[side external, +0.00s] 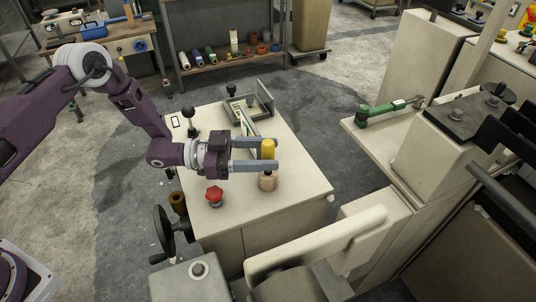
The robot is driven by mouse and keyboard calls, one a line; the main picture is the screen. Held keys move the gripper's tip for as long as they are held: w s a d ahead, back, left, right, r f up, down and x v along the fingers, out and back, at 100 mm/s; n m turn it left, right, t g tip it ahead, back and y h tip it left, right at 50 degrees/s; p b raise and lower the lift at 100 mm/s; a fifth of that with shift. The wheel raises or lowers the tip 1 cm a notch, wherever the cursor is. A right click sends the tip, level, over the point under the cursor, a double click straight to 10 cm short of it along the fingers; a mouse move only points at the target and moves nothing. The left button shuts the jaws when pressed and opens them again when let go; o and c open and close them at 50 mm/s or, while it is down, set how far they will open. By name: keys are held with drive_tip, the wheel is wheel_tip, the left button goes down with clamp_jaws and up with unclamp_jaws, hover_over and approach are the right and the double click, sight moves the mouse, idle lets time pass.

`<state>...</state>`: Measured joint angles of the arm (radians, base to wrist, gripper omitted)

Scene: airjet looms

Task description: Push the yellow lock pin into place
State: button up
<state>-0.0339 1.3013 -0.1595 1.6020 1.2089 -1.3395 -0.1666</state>
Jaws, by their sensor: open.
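The yellow lock pin (268,148) is a short upright cylinder on the cream cabinet top. A tan cylindrical piece (267,181) shows just below it in the picture; I cannot tell whether the two touch. My gripper (272,155) is open and points right, its two grey fingers level. The far finger passes behind or beside the yellow pin, and the near finger crosses between the yellow part and the tan piece in the picture. I cannot tell whether either finger touches the pin. The pin's lower end is hidden by the near finger.
A red knob (214,195) stands on the cabinet top (295,190) below my gripper. A black handwheel (163,233) is at the cabinet's left side. The right part of the top is clear.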

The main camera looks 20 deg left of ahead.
drive_tip(key=shift+w+d, duration=0.15)
drive_tip(key=shift+d, duration=0.2)
clamp_jaws()
drive_tip(key=shift+r, duration=0.15)
wheel_tip(320, 180, up, 10)
drive_tip(key=shift+f, duration=0.1)
drive_tip(key=c, duration=0.9)
unclamp_jaws()
clamp_jaws()
